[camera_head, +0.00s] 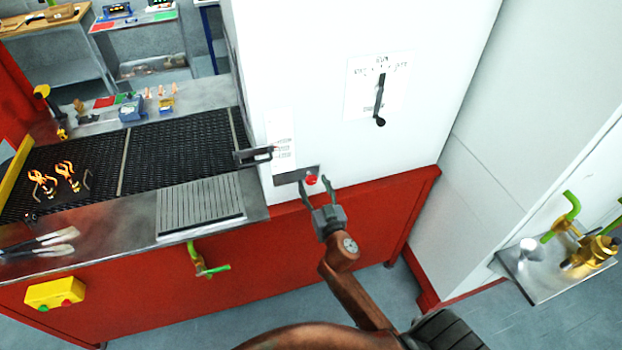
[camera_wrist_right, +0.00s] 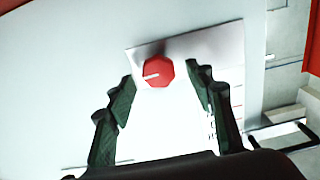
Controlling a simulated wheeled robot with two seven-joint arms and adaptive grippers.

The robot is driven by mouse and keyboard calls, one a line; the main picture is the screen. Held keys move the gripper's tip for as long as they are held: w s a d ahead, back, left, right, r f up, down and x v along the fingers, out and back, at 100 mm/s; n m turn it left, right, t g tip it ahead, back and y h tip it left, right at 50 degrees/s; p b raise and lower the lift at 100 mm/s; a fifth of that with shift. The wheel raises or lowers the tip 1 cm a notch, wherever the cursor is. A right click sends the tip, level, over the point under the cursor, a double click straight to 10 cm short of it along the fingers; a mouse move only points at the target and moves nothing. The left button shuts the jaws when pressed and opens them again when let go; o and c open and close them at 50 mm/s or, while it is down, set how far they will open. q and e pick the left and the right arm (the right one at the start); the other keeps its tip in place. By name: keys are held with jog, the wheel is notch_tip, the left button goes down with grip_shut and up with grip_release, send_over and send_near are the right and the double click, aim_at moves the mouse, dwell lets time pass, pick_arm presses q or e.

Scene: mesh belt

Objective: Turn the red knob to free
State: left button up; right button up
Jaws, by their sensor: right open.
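The red knob (camera_head: 312,180) sits on a small grey plate (camera_head: 290,177) low on the white cabinet front. In the right wrist view the red knob (camera_wrist_right: 158,72) is faceted, with a white pointer line toward the picture's left. My right gripper (camera_head: 318,185) is open, its two fingers pointing at the knob. In the wrist view the open fingers (camera_wrist_right: 160,82) stand to either side of the knob, apart from it; the exact gap in depth is hard to tell. Lettering by the knob is too small to read. My left gripper is not in view.
A black lever (camera_head: 381,95) hangs on a labelled panel above. A dark handle (camera_head: 254,156) sticks out left of the knob. A black mesh belt (camera_head: 180,140) runs left. A green-handled valve (camera_head: 205,262) is on the red front. Brass fittings (camera_head: 590,250) stand on a shelf at right.

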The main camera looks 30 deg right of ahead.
aim_at(312, 181)
jog(key=shift+x, duration=1.55)
jog(key=c, duration=1.2)
